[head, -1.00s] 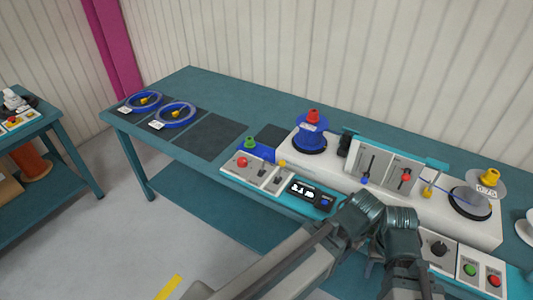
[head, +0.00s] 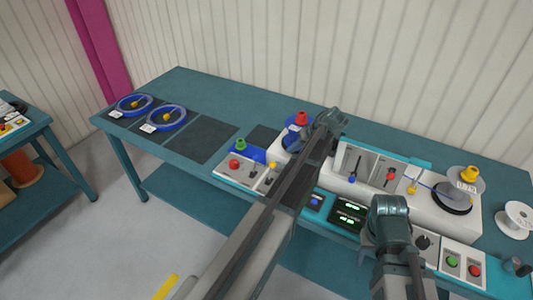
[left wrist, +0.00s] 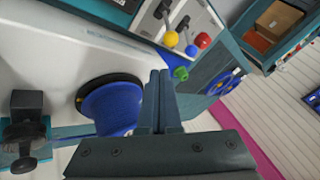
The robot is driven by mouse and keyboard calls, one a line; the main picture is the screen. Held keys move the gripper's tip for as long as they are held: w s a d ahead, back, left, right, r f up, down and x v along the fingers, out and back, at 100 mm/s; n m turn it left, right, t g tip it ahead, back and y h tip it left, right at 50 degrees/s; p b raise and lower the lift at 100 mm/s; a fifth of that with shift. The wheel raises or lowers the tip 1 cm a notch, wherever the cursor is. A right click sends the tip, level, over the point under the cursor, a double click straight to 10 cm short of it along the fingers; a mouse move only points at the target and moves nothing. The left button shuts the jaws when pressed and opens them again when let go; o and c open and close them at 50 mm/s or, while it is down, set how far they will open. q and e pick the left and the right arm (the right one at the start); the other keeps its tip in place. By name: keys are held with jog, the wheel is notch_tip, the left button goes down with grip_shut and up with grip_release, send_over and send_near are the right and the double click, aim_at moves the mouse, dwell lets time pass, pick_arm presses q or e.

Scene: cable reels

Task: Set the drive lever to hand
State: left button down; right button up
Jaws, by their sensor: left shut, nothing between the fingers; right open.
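My left gripper (left wrist: 160,95) is shut and empty beside the blue spool (left wrist: 118,105); in the head view my left arm covers it. The front-left control panel (head: 222,173) has a red knob (head: 234,163), a dark lever (head: 253,174) and a yellow knob (head: 272,166). The upright panel behind has a blue-tipped lever (head: 352,178) at its slot's low end and a red-tipped lever (head: 390,176). I cannot read which is the drive lever. The left wrist view shows yellow (left wrist: 171,39), blue (left wrist: 192,50) and red (left wrist: 203,41) balls. My right gripper (head: 385,245) is low before the console, fingers mostly hidden.
A green knob (head: 241,144) stands behind the front-left panel. A clear-flanged reel (head: 466,185) stands on the console's right, and a white reel (head: 515,220) lies beyond it. A dark mat (head: 200,138) is bare.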

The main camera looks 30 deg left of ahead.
aim_at(276, 157)
pick_arm(q)
jog(key=shift+w+a+r, duration=0.2)
jog(key=shift+w+a, duration=0.05)
jog(key=shift+a, duration=0.3)
jog(key=b+x, duration=0.8)
jog(key=x, duration=0.2)
jog(key=shift+s+a+f+b, duration=0.1)
jog(key=shift+a+f+b, duration=0.05)
jog(key=shift+f+b, duration=0.25)
jog(key=shift+s+a+r+p, duration=0.25)
jog(key=shift+s+a, duration=0.15)
jog(key=shift+a, duration=0.1)
jog(key=shift+s+a+r+p, duration=0.25)
jog(key=shift+s+a+r, duration=0.05)
jog(key=shift+s+a, duration=0.4)
jog(key=shift+a, duration=0.25)
jog(key=shift+s, duration=0.1)
